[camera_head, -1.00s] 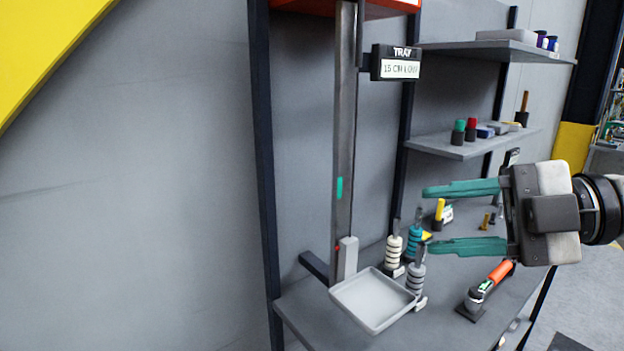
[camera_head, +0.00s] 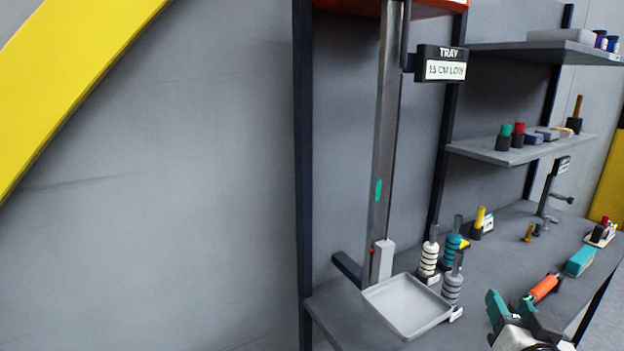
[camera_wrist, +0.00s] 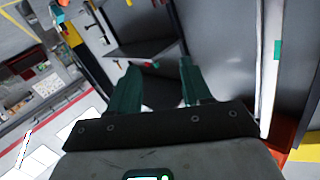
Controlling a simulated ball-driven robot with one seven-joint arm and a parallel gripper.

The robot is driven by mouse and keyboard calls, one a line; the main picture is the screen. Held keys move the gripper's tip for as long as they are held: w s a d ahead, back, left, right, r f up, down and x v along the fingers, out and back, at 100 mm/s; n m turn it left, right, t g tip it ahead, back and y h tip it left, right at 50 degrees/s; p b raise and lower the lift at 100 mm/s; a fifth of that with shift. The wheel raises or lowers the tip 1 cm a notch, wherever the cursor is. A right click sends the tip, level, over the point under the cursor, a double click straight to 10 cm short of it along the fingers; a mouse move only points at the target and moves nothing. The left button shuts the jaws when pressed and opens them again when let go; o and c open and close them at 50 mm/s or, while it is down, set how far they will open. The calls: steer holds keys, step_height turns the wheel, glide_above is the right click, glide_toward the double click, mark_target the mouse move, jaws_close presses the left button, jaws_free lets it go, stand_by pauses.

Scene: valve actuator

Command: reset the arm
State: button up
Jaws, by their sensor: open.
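My gripper (camera_head: 510,308) shows at the bottom right of the head view, low in front of the bench's front edge, with its teal fingers apart and nothing between them. The wrist view shows the same two teal fingers (camera_wrist: 157,85) spread apart and empty, with a dark shelf beyond them. Most of my arm is outside the head view.
The grey bench (camera_head: 500,262) holds a white tray (camera_head: 405,307), ringed posts (camera_head: 429,256) and an orange-handled tool (camera_head: 545,287) close to my gripper. Shelves (camera_head: 525,150) and a display sign (camera_head: 441,64) stand above.

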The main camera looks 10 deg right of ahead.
steer(key=s+a+f+n+g+y, duration=0.2)
steer(key=s+a+f+g, duration=0.25)
steer(key=f, duration=0.55)
steer(key=s+a+f+n+g+y, duration=0.1)
steer(key=s+a+f+g+y, duration=0.2)
steer(key=s+f, duration=0.55)
steer(key=s+a+f+n+g+y, duration=0.1)
steer(key=s+a+f+g, duration=0.1)
steer(key=s+f, duration=0.3)
steer(key=s+a+f+n+g+y, duration=0.1)
steer(key=s+a+f+n+g, duration=0.1)
steer(key=s+f+g, duration=0.2)
steer(key=s+f, duration=0.2)
steer(key=s, duration=0.1)
steer(key=shift+s+a+n, duration=0.15)
steer(key=shift+s+n, duration=0.15)
